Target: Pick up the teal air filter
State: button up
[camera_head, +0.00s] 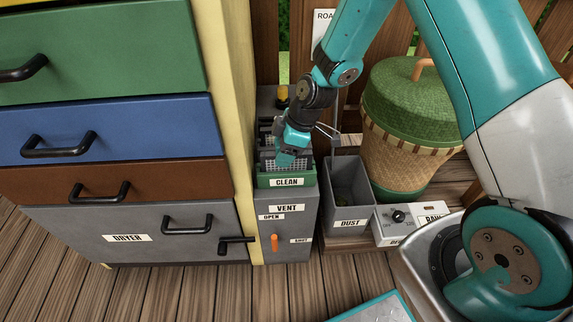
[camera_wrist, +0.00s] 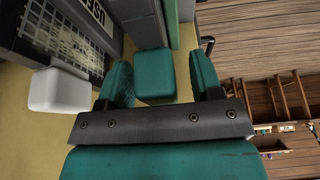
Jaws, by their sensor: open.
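My gripper (camera_head: 287,154) is over the green-fronted holder labelled CLEAN (camera_head: 287,181) in the head view. In the wrist view my two teal fingers (camera_wrist: 160,64) are apart, one on each side of a teal block (camera_wrist: 153,72). The block looks like part of the teal air filter; the rest of the filter is hidden or cannot be made out. Small gaps show between the block and the fingers, though I cannot tell whether one touches. In the head view my gripper covers the block.
A white block (camera_wrist: 60,90) sits left of my fingers in the wrist view, near a mesh panel (camera_wrist: 70,42).

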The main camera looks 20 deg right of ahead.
jog(key=shift+r, duration=0.1)
grip_shut()
